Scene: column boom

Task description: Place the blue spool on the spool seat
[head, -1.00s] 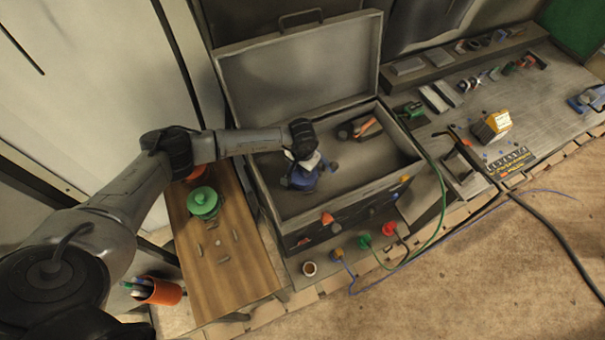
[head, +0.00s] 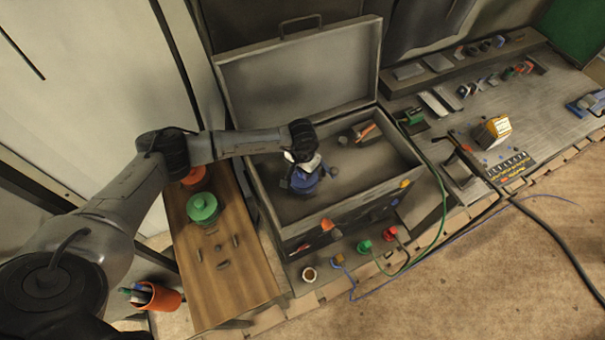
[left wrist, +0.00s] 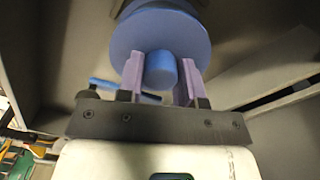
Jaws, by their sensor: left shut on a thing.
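The blue spool (head: 303,183) is in the open toolbox, below my left gripper (head: 305,169). In the left wrist view my gripper (left wrist: 160,72) is shut on the short knob of the blue spool (left wrist: 160,35), one purple finger on each side. The spool's wide round flange lies beyond the fingertips. I cannot tell whether the spool touches the toolbox floor. A wooden board (head: 236,270) stands left of the toolbox. It carries a green spool (head: 203,207), an orange spool (head: 194,175) and several small raised pieces; I cannot tell which part is the spool seat.
The grey toolbox (head: 262,195) has high walls around the gripper and a raised lid (head: 300,75) behind. An orange cup (head: 160,297) with pens stands left of the board. Cables and coloured plugs lie in front of the toolbox. The workbench at right holds several small items.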

